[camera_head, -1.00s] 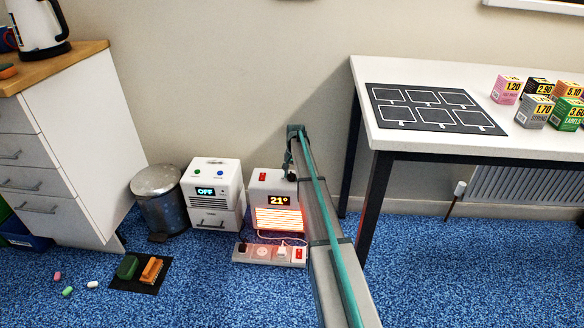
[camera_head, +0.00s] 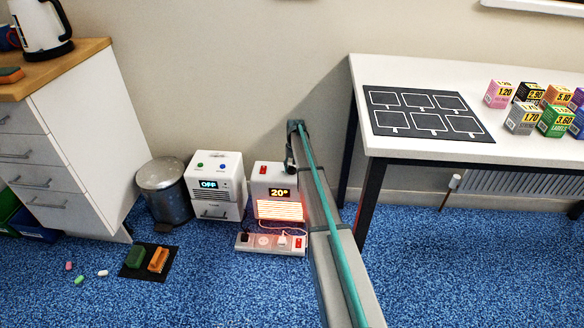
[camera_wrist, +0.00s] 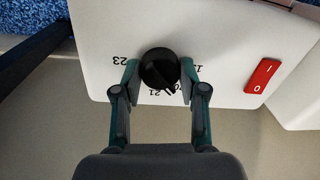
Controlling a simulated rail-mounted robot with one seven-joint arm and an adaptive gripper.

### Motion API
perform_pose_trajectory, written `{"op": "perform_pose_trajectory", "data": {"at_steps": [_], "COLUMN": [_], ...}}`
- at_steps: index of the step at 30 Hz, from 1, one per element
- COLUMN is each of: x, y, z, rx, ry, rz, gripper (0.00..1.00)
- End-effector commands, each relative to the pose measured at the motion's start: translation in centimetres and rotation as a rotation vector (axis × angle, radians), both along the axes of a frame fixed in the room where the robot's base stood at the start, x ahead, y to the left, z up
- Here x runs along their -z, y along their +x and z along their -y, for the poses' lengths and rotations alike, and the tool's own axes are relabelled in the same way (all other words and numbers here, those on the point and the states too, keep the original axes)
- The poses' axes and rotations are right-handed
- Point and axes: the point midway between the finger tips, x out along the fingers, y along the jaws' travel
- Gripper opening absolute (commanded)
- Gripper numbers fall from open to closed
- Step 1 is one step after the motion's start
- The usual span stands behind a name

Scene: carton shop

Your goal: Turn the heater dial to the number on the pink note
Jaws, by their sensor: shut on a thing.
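The heater (camera_head: 272,178) is a white box on the floor with a red switch and a display reading 20°. Its front grille glows orange. In the wrist view, the heater's white top (camera_wrist: 220,35) shows a round black dial (camera_wrist: 160,68) with printed numbers around it, 23 and 21 among them; others are partly covered. My gripper (camera_wrist: 160,72) has its two fingers shut on the dial, one on each side. In the head view, my arm hides the dial and most of the gripper. I see no pink note in these frames.
A white air unit (camera_head: 215,190) reading OFF and a metal bin (camera_head: 165,192) stand left of the heater. A power strip (camera_head: 270,243) with cables lies in front. A white table (camera_head: 450,150) with a dark mat and small boxes stands right.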

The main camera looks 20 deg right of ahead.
Motion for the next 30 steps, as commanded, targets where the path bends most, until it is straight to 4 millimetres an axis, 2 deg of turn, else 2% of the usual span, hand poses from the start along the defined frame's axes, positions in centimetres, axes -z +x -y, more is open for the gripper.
{"op": "perform_pose_trajectory", "data": {"at_steps": [5,6,10,11,22,26,30], "x": [0.0,0.0,0.0,0.0,-0.3,-1.6,-3.9], "y": [0.0,0.0,0.0,0.0,0.0,0.0,-0.1], "z": [0.1,0.1,0.1,0.1,0.0,0.1,0.3], "rx": [0.001,0.001,0.002,0.002,0.002,0.002,0.002], "ry": [-0.001,-0.001,-0.001,-0.001,0.000,-0.001,-0.002], "rz": [0.001,0.001,0.001,0.001,0.001,0.002,0.002], "gripper": [0.07,0.43,0.65,0.67,0.67,0.67,0.67]}}
